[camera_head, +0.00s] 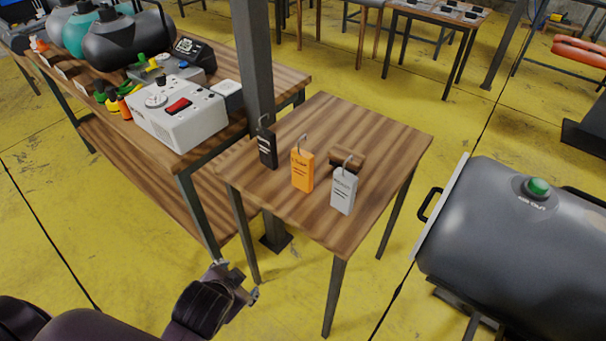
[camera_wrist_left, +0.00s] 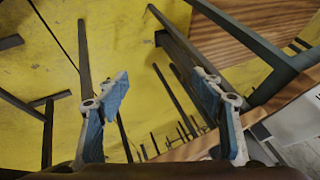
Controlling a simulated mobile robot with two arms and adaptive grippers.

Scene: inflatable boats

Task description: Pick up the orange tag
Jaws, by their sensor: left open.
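The orange tag (camera_head: 302,171) stands upright on a small wooden table (camera_head: 385,130), between a black tag (camera_head: 268,150) on its left and a light grey tag (camera_head: 344,190) on its right. Each has a metal hook at its top. My left gripper (camera_head: 238,281) is at the lower left of the head view, in front of the table and apart from the tags. In the left wrist view its two blue-padded fingers (camera_wrist_left: 162,85) are spread with nothing between them. The orange tag cannot be made out there. My right gripper is not in view.
A brown wooden cylinder (camera_head: 347,158) lies behind the grey tag. A long workbench (camera_head: 280,80) with a white control box (camera_head: 178,112) stands to the left, with a dark post (camera_head: 252,65) at the small table's back-left. A dark grey tank (camera_head: 510,230) is at the right.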

